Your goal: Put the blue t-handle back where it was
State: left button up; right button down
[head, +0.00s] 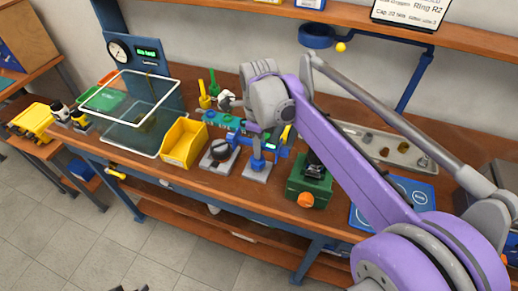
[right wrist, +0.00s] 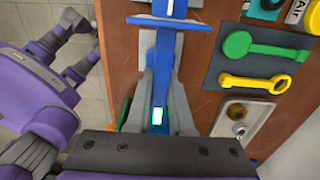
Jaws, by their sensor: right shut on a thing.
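My right gripper (head: 262,138) is above the bench, at the blue post on a grey base (head: 257,172). In the right wrist view its two grey fingers (right wrist: 158,100) are shut on a long blue tool with a green lit window (right wrist: 157,116), which I take as the blue t-handle. A blue crossbar (right wrist: 165,21) lies at its far end, over a light grey plate. Whether the tool touches the post or plate is unclear. In the head view the arm hides much of it. Only small dark tips, possibly my left gripper (head: 130,289), show at the bottom edge.
A yellow bin (head: 184,143) and a black-knobbed device (head: 219,153) stand left of the post. A green box with an orange knob (head: 309,186) stands to its right. A glass-walled case (head: 132,112) is farther left. Green (right wrist: 262,46) and yellow (right wrist: 256,82) wrenches lie on a dark mat.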

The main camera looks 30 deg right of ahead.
jog(key=shift+f, duration=0.35)
jog(key=shift+f, duration=0.1)
jog(key=shift+f, duration=0.3)
jog(key=c, duration=0.8)
grip_release()
jog(key=shift+r, duration=0.1)
jog(key=shift+r, duration=0.5)
notch_tip(320, 180, up, 12)
jog(key=shift+f+p, duration=0.2)
jog(key=shift+p, duration=0.4)
